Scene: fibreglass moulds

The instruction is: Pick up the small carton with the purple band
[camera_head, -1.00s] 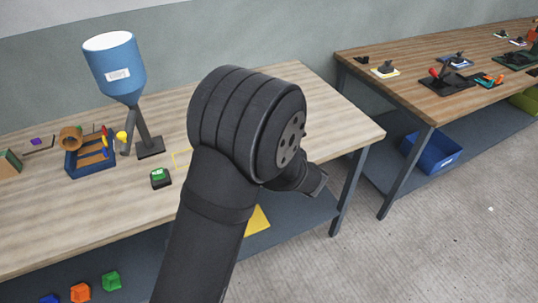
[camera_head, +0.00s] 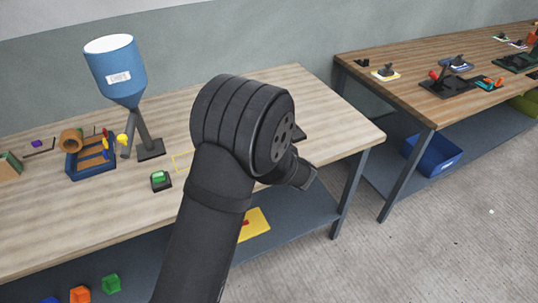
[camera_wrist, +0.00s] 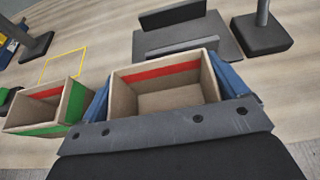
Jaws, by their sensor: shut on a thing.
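In the wrist view, my gripper (camera_wrist: 158,72) is shut on an open-topped tan carton (camera_wrist: 165,100), with a blue finger at each side. A red stripe runs along its inner far wall, and it looks empty inside. Its outer faces are hidden by the fingers and the gripper body, so I cannot see a purple band. A second open carton (camera_wrist: 62,108), green outside with a red stripe inside, stands just left of the left finger. In the head view my arm hides the gripper and both cartons.
A dark grey plate-like fixture (camera_wrist: 188,38) lies beyond the held carton. A yellow outline (camera_wrist: 64,64) marks the table at left. In the head view, a blue hopper (camera_head: 117,68) and a blue tray (camera_head: 90,162) stand left on the table (camera_head: 60,222). A second table (camera_head: 400,88) is at right.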

